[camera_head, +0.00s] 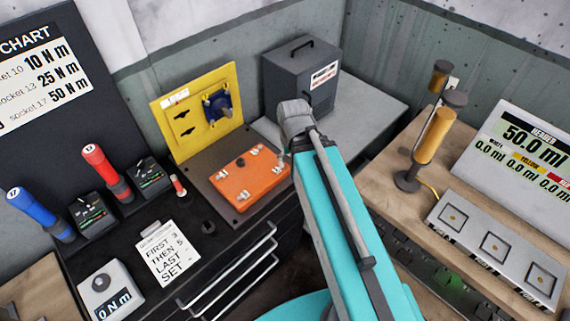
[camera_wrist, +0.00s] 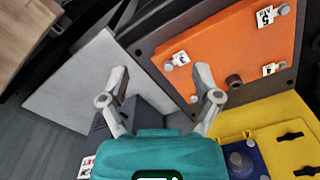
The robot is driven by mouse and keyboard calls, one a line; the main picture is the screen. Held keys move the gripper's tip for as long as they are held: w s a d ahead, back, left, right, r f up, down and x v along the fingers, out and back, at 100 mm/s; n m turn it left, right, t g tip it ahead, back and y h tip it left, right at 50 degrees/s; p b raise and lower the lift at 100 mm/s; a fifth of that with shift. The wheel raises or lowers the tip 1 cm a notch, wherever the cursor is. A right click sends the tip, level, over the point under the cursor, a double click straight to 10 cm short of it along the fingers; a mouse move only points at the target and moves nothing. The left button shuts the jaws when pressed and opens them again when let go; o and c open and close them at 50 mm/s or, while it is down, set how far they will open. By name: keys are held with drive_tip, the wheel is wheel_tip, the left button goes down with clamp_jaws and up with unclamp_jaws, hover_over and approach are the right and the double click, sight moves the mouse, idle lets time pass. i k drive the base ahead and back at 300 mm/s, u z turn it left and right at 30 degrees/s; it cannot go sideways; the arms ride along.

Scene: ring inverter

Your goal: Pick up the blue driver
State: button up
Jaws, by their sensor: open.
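The blue driver (camera_head: 38,212) is at the far left in the head view. It stands tilted in a dark holder beside a small black unit, with a white end label. It is not in the wrist view. My gripper (camera_wrist: 160,75) is open and empty in the wrist view, its two fingers spread apart. It is over the area by the orange plate, far to the right of the blue driver. In the head view my teal arm hides the gripper's fingers.
A red driver (camera_head: 105,170) stands right of the blue one. An orange plate (camera_head: 250,182) with numbered tags lies near a yellow panel (camera_head: 180,140). A grey box (camera_head: 298,75) stands behind. A note card (camera_head: 160,255) and torque display box (camera_head: 108,290) are at the front left.

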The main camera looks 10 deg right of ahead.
sight(18, 197)
drive_tip(key=u, duration=1.8)
